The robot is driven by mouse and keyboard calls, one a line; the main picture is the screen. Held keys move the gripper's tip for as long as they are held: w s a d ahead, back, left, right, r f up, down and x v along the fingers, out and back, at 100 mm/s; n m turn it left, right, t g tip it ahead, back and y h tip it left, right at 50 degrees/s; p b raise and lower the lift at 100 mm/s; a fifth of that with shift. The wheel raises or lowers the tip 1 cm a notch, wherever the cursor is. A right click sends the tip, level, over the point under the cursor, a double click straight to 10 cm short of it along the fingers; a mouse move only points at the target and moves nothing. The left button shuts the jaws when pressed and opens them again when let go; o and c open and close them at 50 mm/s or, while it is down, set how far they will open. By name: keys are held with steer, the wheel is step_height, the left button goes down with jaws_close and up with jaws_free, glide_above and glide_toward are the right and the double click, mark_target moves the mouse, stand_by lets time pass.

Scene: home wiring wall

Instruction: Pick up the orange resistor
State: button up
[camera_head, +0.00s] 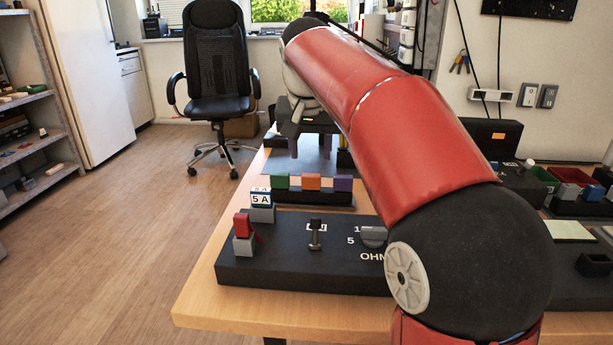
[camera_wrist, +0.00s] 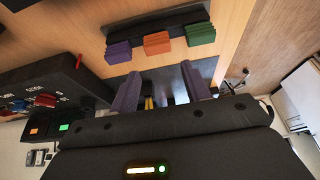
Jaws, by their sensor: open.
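The orange resistor (camera_head: 312,182) is a small block in the middle of a row on a black holder (camera_head: 312,198). A green block (camera_head: 281,181) is on its left and a purple block (camera_head: 343,184) on its right in the head view. In the wrist view the orange resistor (camera_wrist: 157,43) lies ahead of the fingertips, between the purple block (camera_wrist: 118,52) and the green block (camera_wrist: 201,33). My gripper (camera_head: 309,145) is open and empty beyond the row in the head view. In the wrist view my gripper's fingers (camera_wrist: 160,80) are apart from the resistor.
A black panel (camera_head: 290,270) with a red switch, a 5 A block and knobs stands in front of the holder. My arm hides part of the table's middle. Bins and dark boxes (camera_head: 570,178) are at the right. The table's left edge is near the holder.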

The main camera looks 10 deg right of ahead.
mark_target(311, 175)
steer(key=x, duration=0.4)
steer(key=s+b+x, duration=0.1)
steer(key=x, duration=0.1)
steer(key=shift+w+a+f, duration=0.1)
steer(key=shift+f, duration=0.35)
steer(key=shift+w+f, duration=0.2)
steer(key=shift+f, duration=0.2)
steer(key=c, duration=0.7)
steer(key=shift+c, duration=0.2)
steer(key=shift+r, duration=0.15)
step_height(311, 175, up, 20)
steer(key=p, duration=0.3)
